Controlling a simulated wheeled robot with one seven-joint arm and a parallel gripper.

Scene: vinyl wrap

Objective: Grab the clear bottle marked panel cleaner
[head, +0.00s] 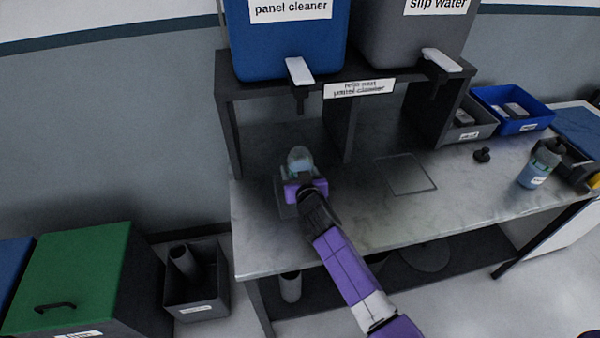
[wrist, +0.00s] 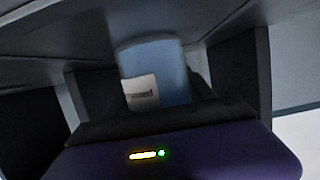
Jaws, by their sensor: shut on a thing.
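A clear bottle (head: 300,157) with bluish contents stands under the left side of the dispenser rack, below the blue tank marked panel cleaner. My gripper (head: 302,178) is around its lower part and shut on it. In the wrist view the bottle (wrist: 165,65) is upright just beyond the gripper (wrist: 160,112), with a pale label whose print is too small to read. The bottle's lower part is hidden behind my gripper in both views.
The blue panel cleaner tank (head: 290,40) and a grey slip water tank (head: 410,35) sit on the dark rack (head: 228,130). A second labelled bluish bottle (head: 533,172) stands at the right, near a grey bin (head: 475,130) and a blue bin (head: 520,110). The counter's front (head: 420,215) is clear.

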